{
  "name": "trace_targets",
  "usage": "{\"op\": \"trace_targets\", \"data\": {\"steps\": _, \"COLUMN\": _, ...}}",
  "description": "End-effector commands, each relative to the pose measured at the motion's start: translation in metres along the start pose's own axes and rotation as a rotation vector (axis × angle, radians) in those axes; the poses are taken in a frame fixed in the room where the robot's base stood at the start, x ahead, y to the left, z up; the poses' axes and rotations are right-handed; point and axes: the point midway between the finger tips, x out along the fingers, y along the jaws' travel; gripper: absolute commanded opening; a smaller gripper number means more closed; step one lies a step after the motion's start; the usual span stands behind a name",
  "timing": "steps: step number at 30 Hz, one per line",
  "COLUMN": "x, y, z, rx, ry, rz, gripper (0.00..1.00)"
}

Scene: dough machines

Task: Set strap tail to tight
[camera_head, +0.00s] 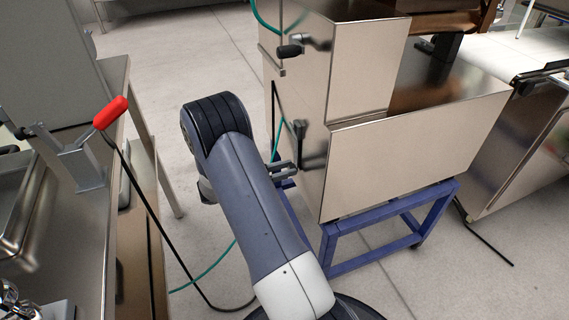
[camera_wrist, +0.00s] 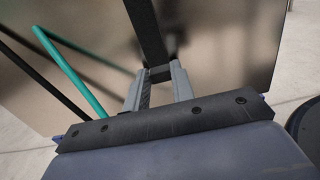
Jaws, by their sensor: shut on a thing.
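The strap tail (camera_wrist: 147,32) is a dark flat band that runs down from the top of the wrist view against the steel side of the machine (camera_wrist: 225,50). My gripper (camera_wrist: 160,75) is shut on its lower end, with one grey finger on each side. In the head view, my gripper (camera_head: 284,171) is beside the left side of the steel machine (camera_head: 400,155), below a small dark fitting (camera_head: 299,129). My arm hides part of that area, and the grip on the strap is too small to make out there.
A green hose (camera_wrist: 75,75) and a black cable (camera_wrist: 35,65) run close to the left of my gripper. The machine stands on a blue frame (camera_head: 385,222). A steel table with a red-handled lever (camera_head: 111,113) is at the left. Open floor (camera_head: 185,55) lies behind.

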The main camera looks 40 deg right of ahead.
Motion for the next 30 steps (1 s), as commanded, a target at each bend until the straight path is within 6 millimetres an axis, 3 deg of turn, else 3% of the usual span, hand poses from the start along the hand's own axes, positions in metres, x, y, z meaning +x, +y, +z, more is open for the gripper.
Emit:
{"op": "trace_targets", "data": {"steps": 7, "x": 0.0, "y": -0.001, "z": -0.007, "rx": -0.005, "ry": 0.012, "rz": 0.001, "gripper": 0.0}}
{"op": "trace_targets", "data": {"steps": 8, "x": 0.0, "y": -0.001, "z": -0.007, "rx": -0.006, "ry": 0.012, "rz": 0.001, "gripper": 0.25}}
{"op": "trace_targets", "data": {"steps": 15, "x": 0.0, "y": -0.001, "z": -0.005, "rx": -0.004, "ry": 0.009, "rz": 0.001, "gripper": 0.45}}
{"op": "trace_targets", "data": {"steps": 24, "x": -0.003, "y": 0.0, "z": -0.003, "rx": -0.002, "ry": 0.007, "rz": 0.002, "gripper": 0.45}}
{"op": "trace_targets", "data": {"steps": 30, "x": -0.033, "y": 0.0, "z": -0.001, "rx": -0.003, "ry": 0.007, "rz": 0.006, "gripper": 0.45}}
